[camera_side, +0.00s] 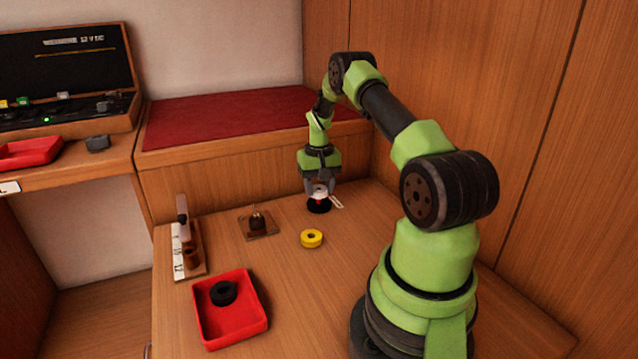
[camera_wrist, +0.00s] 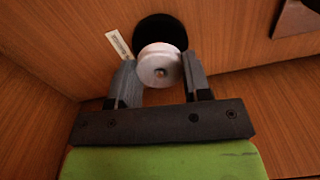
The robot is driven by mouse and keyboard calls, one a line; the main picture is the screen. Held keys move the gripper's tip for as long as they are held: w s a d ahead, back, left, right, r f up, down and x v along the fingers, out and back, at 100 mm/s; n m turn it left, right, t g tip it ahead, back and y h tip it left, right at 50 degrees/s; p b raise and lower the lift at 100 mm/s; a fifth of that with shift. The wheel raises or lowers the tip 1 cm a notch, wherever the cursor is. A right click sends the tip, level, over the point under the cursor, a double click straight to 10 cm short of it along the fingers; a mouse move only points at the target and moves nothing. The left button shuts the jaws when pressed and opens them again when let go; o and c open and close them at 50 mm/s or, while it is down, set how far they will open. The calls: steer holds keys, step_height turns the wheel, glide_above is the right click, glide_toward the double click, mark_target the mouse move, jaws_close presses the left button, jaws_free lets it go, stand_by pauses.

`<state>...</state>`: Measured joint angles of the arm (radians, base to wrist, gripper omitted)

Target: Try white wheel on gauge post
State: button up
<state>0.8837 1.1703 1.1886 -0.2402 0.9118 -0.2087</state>
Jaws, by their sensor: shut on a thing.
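My gripper (camera_side: 320,187) points down at the back of the table and is shut on the white wheel (camera_wrist: 159,65). The wheel also shows in the side view (camera_side: 320,192), small between the fingers. In the wrist view its round face with a small central hole sits between the two fingertips. A black round thing (camera_side: 318,206) is directly below the wheel; I cannot tell whether they touch. A short dark post (camera_side: 257,221) on a square wooden base stands to the left, apart from my gripper. It may be the gauge post.
A yellow ring (camera_side: 312,239) lies in front of my gripper. A red tray (camera_side: 254,323) holds a black ring (camera_side: 223,292). A wooden stand with a white scale (camera_side: 180,255) is at the left. A pale tag (camera_side: 337,202) lies beside the black round thing. Wood walls rise behind and right.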

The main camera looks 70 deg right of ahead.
steer(key=shift+f, duration=0.25)
steer(key=o, duration=1)
steer(key=shift+r, duration=3.05)
step_height(320, 180, up, 10)
